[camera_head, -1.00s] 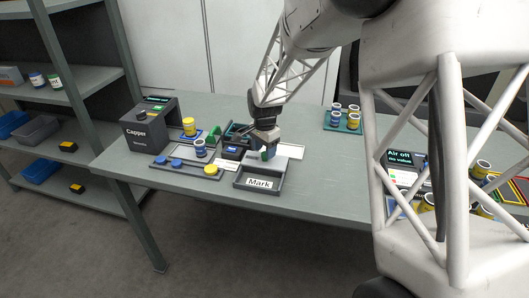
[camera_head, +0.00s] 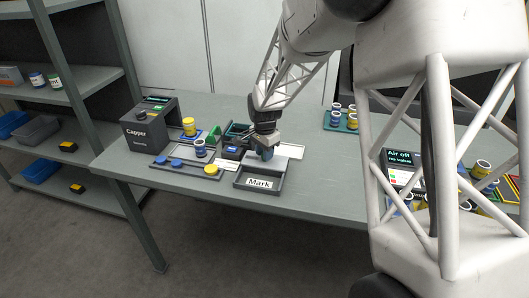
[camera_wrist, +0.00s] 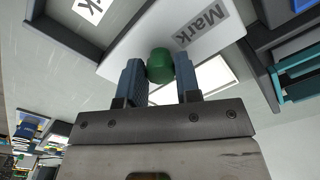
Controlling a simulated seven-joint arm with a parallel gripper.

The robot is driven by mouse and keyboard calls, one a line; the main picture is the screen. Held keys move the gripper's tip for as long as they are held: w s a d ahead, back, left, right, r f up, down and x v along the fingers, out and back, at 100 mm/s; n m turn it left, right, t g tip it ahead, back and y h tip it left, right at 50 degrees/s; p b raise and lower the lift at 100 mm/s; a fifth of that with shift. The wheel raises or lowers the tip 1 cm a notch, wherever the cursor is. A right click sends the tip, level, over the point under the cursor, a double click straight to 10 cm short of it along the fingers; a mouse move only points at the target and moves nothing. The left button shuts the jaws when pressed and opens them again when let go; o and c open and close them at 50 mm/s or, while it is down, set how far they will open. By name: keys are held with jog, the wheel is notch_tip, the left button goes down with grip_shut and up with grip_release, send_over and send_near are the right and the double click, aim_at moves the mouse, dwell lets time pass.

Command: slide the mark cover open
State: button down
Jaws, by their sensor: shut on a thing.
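The mark cover is a pale grey plate with a "Mark" label and a green knob (camera_wrist: 160,66) in the wrist view. The cover (camera_wrist: 135,42) shows only partly in the head view, behind my gripper. My gripper (camera_head: 266,154) is low over the dark tray labelled "Mark" (camera_head: 259,183). In the wrist view its two blue fingers (camera_wrist: 160,82) are shut on the green knob, one on each side. The knob is hidden by the fingers in the head view. Part of the tray's open inside shows in front of the gripper.
The capper (camera_head: 148,128) stands at the left of the bench, with a yellow-capped jar (camera_head: 189,127) beside it. A rack with blue and yellow lids (camera_head: 186,168) lies left of the tray. A teal tray of jars (camera_head: 341,122) stands behind on the right. The front bench edge is clear.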

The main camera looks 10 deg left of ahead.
jog(key=shift+s, duration=4.45)
jog(key=c, duration=0.8)
grip_release()
jog(key=shift+r, duration=0.1)
notch_tip(320, 180, up, 8)
jog(key=shift+f, duration=0.2)
jog(key=shift+d, duration=0.1)
